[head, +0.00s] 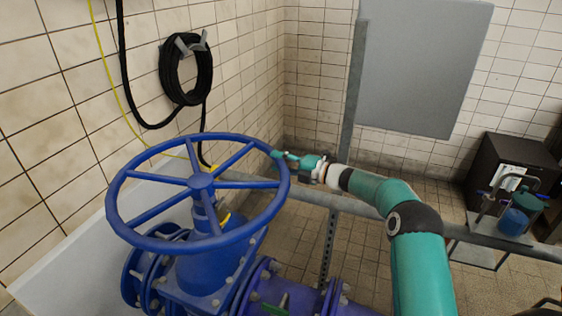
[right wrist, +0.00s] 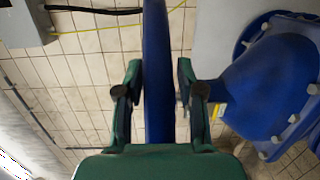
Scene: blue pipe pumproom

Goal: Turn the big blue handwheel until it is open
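The big blue handwheel (head: 199,182) sits on top of a blue valve (head: 213,268) at the left of the head view, its rim whole and its spokes visible. My right gripper (head: 280,157) is at the right side of the rim, its teal arm coming from the lower right. In the right wrist view the blue rim (right wrist: 158,75) passes between the two green fingers of this gripper (right wrist: 159,82). A narrow gap shows on each side, so the fingers are around the rim but do not look clamped. My left gripper is not in view.
A tiled wall with a coiled black hose (head: 186,75) and a yellow cable stands left behind the wheel. A grey pipe rail (head: 345,204) runs behind the valve. A grey panel (head: 420,65) hangs at the back. A dark box (head: 502,160) stands at right.

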